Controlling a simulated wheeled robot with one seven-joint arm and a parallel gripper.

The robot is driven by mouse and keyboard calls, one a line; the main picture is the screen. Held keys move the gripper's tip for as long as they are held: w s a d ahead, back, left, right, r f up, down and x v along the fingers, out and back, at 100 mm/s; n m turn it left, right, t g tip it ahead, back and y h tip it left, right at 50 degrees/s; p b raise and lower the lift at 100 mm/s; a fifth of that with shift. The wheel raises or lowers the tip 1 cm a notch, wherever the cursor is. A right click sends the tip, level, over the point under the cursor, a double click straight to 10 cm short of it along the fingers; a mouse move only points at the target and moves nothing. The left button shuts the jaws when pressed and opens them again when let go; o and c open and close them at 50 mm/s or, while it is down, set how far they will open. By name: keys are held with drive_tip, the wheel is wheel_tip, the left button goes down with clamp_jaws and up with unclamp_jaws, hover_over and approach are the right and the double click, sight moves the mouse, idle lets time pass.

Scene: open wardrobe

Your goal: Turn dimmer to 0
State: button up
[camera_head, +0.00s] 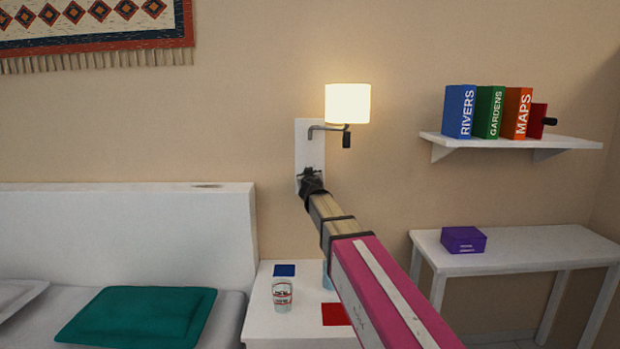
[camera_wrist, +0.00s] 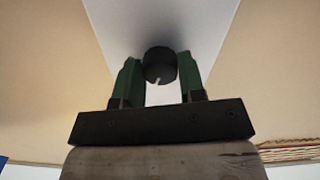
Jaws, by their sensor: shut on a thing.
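The dimmer is a round dark knob (camera_wrist: 159,65) with a pale pointer mark on its face, set on a white wall plate. In the wrist view the mark points toward the lower left of the knob. My gripper (camera_wrist: 160,80) is shut on the knob, with one green finger on each side. In the head view my gripper (camera_head: 311,183) is at the lower part of the white plate (camera_head: 310,145) and hides the knob. The wall lamp (camera_head: 347,104) above it is lit, with a glowing white shade.
A white bedside table (camera_head: 262,325) holding a cup (camera_head: 282,294) stands below my arm. The bed headboard (camera_head: 130,220) is at left. A shelf with books (camera_head: 565,143) and a white desk (camera_head: 560,245) with a purple box (camera_head: 463,240) are at right.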

drive_tip(key=n, duration=2.1)
drive_tip(key=shift+r+n, duration=0.15)
drive_tip(key=shift+n, duration=0.15)
idle(0.4)
drive_tip(key=o, duration=0.9)
drive_tip(key=shift+s, duration=0.15)
drive_tip(key=s, duration=1)
drive_tip(key=shift+s, duration=0.3)
